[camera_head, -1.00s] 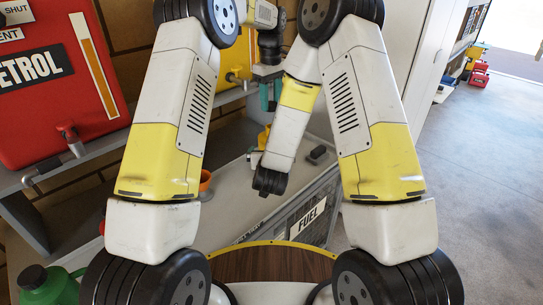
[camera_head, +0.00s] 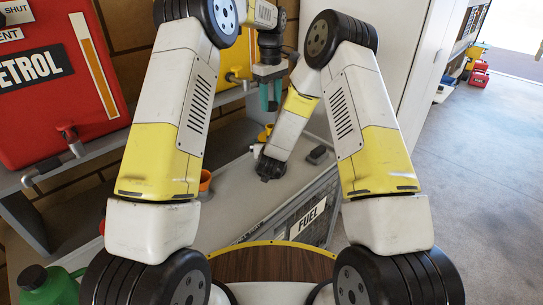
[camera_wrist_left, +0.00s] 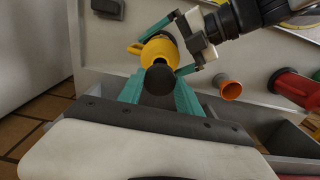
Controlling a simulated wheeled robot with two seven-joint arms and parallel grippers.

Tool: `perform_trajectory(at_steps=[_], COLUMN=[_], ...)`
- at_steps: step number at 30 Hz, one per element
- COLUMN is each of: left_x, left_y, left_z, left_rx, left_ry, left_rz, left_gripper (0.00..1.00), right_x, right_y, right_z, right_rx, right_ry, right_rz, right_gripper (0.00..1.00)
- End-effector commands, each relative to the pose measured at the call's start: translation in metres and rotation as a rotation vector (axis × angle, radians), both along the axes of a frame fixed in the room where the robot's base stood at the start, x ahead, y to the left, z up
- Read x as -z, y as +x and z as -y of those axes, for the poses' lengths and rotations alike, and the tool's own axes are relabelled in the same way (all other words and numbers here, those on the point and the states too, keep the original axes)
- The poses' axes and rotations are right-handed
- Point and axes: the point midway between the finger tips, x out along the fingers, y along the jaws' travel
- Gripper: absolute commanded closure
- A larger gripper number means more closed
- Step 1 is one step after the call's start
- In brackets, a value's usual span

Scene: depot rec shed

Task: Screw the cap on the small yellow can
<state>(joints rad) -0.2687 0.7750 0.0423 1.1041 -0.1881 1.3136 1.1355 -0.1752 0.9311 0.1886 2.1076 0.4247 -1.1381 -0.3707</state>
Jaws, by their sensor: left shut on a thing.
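The small yellow can (camera_wrist_left: 160,50) stands on the grey bench; it shows partly in the head view (camera_head: 263,136), behind my right wrist. My left gripper (camera_head: 270,108) points down above it. In the left wrist view its teal fingers (camera_wrist_left: 160,88) are shut on a dark round cap (camera_wrist_left: 158,80). The cap overlaps the can's near side there; I cannot tell whether they touch. My right gripper (camera_wrist_left: 168,52) reaches in from the upper right, low at the can, a finger on either side. Whether those fingers press on it is unclear. In the head view they are hidden.
An orange cup (camera_wrist_left: 229,89) stands beside the can; it shows in the head view too (camera_head: 205,180). A red container (camera_wrist_left: 295,88) lies farther right. A dark block (camera_head: 317,154) sits on the bench (camera_head: 240,190). A red petrol tank (camera_head: 60,110) is at left.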

Motion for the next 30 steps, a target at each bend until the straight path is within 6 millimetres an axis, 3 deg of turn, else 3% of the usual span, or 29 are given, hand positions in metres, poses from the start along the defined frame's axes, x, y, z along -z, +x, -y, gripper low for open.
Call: perform_trajectory(at_steps=[2, 16, 20, 30], left_x=[0.0, 0.0, 0.007, 0.049], left_y=[0.0, 0.0, -0.001, -0.002], left_z=[0.0, 0.0, 0.0, 0.001], left_rx=[0.0, 0.0, 0.0, 0.0], left_ry=[0.0, 0.0, 0.001, 0.001], left_rz=[0.0, 0.0, -0.003, -0.001], left_gripper=[0.96, 0.96, 0.96, 0.96], right_x=[0.0, 0.0, 0.0, 0.0], right_y=[0.0, 0.0, -0.001, 0.0], right_z=[0.0, 0.0, 0.0, 0.0], right_rx=[0.0, 0.0, 0.0, 0.0], right_ry=[0.0, 0.0, 0.0, 0.0], right_rz=[0.0, 0.0, 0.0, 0.0], right_gripper=[0.0, 0.89, 0.89, 0.89])
